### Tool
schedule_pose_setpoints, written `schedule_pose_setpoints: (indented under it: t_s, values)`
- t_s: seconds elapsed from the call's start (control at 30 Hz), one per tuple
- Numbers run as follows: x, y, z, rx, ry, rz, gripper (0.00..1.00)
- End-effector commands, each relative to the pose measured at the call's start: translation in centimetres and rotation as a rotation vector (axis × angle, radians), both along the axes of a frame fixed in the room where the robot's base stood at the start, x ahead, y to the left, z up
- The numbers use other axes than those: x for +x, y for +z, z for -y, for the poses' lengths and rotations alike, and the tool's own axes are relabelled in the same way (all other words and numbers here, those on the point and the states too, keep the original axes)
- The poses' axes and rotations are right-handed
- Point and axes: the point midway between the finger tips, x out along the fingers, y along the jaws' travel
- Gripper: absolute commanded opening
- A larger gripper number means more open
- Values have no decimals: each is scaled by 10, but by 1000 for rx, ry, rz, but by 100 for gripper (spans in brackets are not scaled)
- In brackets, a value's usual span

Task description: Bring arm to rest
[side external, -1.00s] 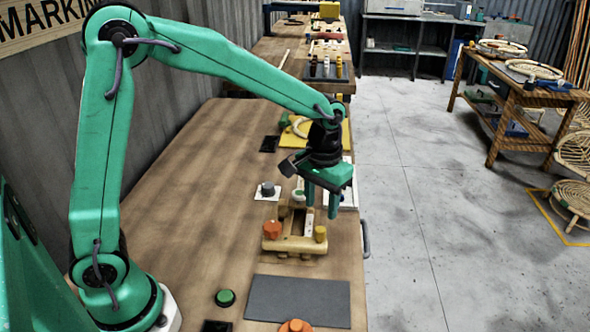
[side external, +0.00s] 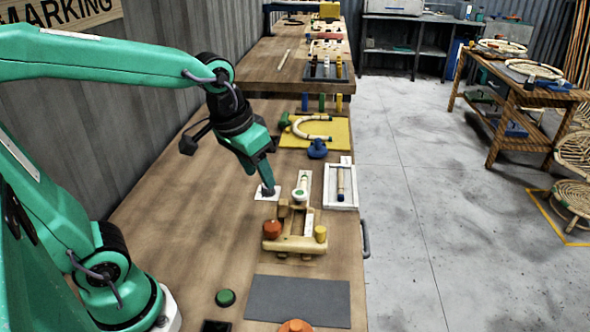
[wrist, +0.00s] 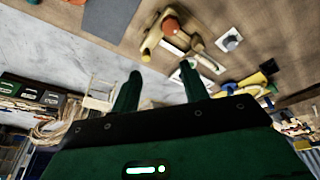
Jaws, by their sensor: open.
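My gripper (side external: 267,185) hangs tilted over the left part of the bench (side external: 180,215), its fingers seen edge-on in the side view. In the wrist view my gripper (wrist: 160,70) has its two green fingers apart with nothing between them. In the side view the fingertips overlap a grey knob on a white plate (side external: 262,196); whether they touch cannot be told there. In the wrist view this plate (wrist: 229,40) lies right of the fingers, apart from them.
A wooden jig (side external: 292,244) with an orange knob (side external: 272,229) and yellow peg (side external: 320,233) stands right of my gripper. A white tray (side external: 351,190), blue knob (side external: 317,149) and yellow mat (side external: 338,132) lie beyond. A grey mat (side external: 298,301) lies in front. The bench's left side is clear.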

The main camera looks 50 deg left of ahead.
Motion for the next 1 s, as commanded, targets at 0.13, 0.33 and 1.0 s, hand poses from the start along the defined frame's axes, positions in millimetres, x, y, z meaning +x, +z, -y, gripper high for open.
schedule_pose_setpoints:
  t_s: [0.13, 0.33, 1.0]
  values:
    - [-23, 7, -8, 9, -13, 58, 44]
    - [-50, 9, -15, 25, -30, 128, 44]
    - [-71, 7, -21, 44, -48, 183, 44]
